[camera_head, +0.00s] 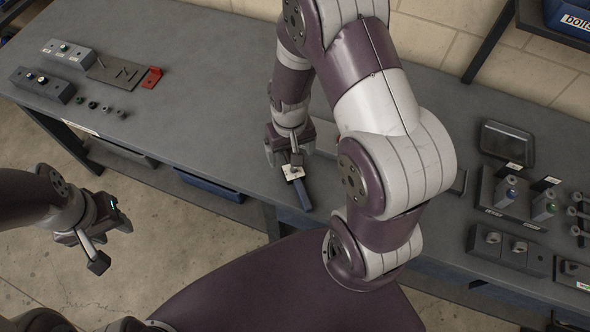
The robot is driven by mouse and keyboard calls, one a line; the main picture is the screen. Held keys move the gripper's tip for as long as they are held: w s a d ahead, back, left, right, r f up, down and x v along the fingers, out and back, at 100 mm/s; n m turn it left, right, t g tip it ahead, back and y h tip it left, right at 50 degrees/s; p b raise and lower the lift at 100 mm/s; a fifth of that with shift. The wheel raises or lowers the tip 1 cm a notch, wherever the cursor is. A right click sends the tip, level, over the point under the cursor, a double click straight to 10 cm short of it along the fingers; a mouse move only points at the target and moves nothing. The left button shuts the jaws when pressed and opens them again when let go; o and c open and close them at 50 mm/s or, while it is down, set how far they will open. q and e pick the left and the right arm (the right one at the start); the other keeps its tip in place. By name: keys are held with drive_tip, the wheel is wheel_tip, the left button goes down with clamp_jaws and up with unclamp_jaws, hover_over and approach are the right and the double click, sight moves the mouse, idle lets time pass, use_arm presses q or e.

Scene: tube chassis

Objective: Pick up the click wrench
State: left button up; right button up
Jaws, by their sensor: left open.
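A dark blue bar-like handle (303,194) with a pale label at its upper end lies near the front edge of the grey workbench (215,115). It looks like the click wrench, but its upper end is partly hidden by my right gripper (284,160). That gripper points down over the upper end of the handle. Whether its fingers close on it cannot be told. My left gripper (110,244) is open and empty, off the bench at the left, above the floor and far from the handle.
Grey blocks (42,85), a plate and a red piece (152,77) lie at the bench's left end, with several small round parts nearby. At the right are a dark tray (507,142) and holders (510,250). A blue bin (568,18) stands upper right. The bench's middle left is clear.

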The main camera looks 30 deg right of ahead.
sight(294, 170)
wheel_tip(294, 170, down, 2)
drive_tip(key=shift+s+a+f, duration=0.1)
drive_tip(key=shift+f, duration=0.05)
drive_tip(key=f, duration=0.1)
drive_tip(key=s+d+f, duration=0.1)
drive_tip(key=f, duration=0.1)
drive_tip(key=shift+s+d+f+p, duration=0.1)
drive_tip(key=shift+d+p, duration=0.1)
drive_tip(key=shift+p, duration=0.15)
drive_tip(key=f, duration=0.2)
drive_tip(key=w+f+p, duration=0.1)
drive_tip(key=f, duration=0.1)
drive_tip(key=shift+w+a+f, duration=0.15)
drive_tip(key=shift+a+f, duration=0.05)
drive_tip(key=shift+f, duration=0.15)
drive_tip(key=shift+s+d, duration=0.15)
drive_tip(key=shift+s, duration=0.05)
drive_tip(key=shift+c, duration=0.3)
drive_tip(key=shift+r, duration=0.1)
drive_tip(key=c, duration=0.5)
use_arm(q)
drive_tip(key=shift+s+d+r, duration=0.15)
drive_tip(key=shift+s+r, duration=0.1)
drive_tip(key=shift+r, duration=0.3)
drive_tip(key=shift+s+d+r, duration=0.15)
drive_tip(key=shift+s+r, duration=0.1)
drive_tip(key=shift+r, duration=0.25)
use_arm(e)
drive_tip(key=c, duration=1)
